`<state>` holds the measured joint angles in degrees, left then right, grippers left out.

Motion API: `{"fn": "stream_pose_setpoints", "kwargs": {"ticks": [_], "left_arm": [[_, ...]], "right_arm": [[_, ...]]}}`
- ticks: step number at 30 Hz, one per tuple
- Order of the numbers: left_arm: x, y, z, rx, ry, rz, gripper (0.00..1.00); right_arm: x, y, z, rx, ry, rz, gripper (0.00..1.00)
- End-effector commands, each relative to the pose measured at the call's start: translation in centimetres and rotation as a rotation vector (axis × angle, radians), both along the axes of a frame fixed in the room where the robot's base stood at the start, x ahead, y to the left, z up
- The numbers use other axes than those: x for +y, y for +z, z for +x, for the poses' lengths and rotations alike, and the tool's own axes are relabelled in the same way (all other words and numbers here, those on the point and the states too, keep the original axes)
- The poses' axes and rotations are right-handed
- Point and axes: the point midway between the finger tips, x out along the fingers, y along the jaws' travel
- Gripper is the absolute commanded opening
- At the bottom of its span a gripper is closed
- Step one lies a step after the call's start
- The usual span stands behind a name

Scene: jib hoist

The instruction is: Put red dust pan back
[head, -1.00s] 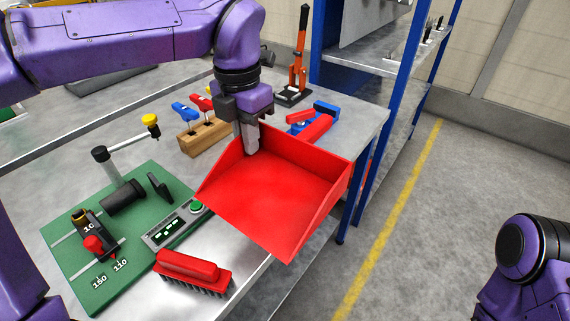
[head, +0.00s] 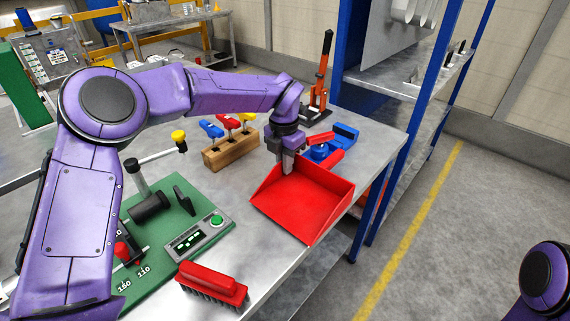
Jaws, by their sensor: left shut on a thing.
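The red dust pan (head: 304,203) is at the right edge of the metal workbench (head: 262,265), its open front toward me. My left gripper (head: 289,165) is shut on its rear edge from above. I cannot tell whether the pan touches the bench top. My right gripper is out of view; only a part of my right arm shows at the lower right.
A red brush (head: 213,282) lies at the front of the bench. The green fixture board (head: 170,235), a wooden block with screwdrivers (head: 231,149), a blue and red tool (head: 333,145) and an orange-black tool (head: 320,80) surround the pan. A blue-framed shelf (head: 400,85) stands behind right.

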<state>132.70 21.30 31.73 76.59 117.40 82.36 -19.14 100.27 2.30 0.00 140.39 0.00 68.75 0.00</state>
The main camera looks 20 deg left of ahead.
Motion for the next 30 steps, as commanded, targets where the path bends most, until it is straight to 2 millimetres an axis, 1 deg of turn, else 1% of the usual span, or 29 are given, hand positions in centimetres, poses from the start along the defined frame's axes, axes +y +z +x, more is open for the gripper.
{"fn": "stream_pose_setpoints", "kwargs": {"ticks": [1,3,9,13,14,15,16,23,25,28,30], "left_arm": [[0.0,-0.6,-0.1,0.001,0.000,-0.001,0.00],[0.0,-0.9,0.0,-0.001,0.000,-0.001,0.00],[0.0,-0.9,0.0,-0.002,0.001,-0.002,0.00],[0.0,-1.3,-0.1,-0.001,0.001,-0.001,0.00],[0.0,-1.2,0.0,-0.001,0.001,-0.001,0.15],[0.0,-1.2,-0.1,-0.001,0.001,0.000,0.28],[0.0,-1.2,-0.1,-0.001,0.001,0.000,0.34],[0.0,-1.2,-0.1,-0.001,0.001,-0.001,0.34],[0.0,-0.9,0.0,-0.001,0.001,0.000,0.34],[0.0,0.2,0.0,-0.003,0.002,-0.001,0.34],[0.0,1.8,0.0,-0.006,0.002,-0.002,0.34]], "right_arm": [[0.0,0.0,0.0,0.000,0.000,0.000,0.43],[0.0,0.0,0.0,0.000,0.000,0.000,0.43],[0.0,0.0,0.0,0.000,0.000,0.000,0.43],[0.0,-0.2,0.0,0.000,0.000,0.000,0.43],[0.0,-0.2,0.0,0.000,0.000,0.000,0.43],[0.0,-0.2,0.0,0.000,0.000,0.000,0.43],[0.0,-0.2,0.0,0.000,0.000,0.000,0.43],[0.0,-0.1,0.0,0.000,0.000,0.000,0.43],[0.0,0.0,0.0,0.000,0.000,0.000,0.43],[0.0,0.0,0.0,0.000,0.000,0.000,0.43],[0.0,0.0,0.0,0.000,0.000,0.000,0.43]]}}
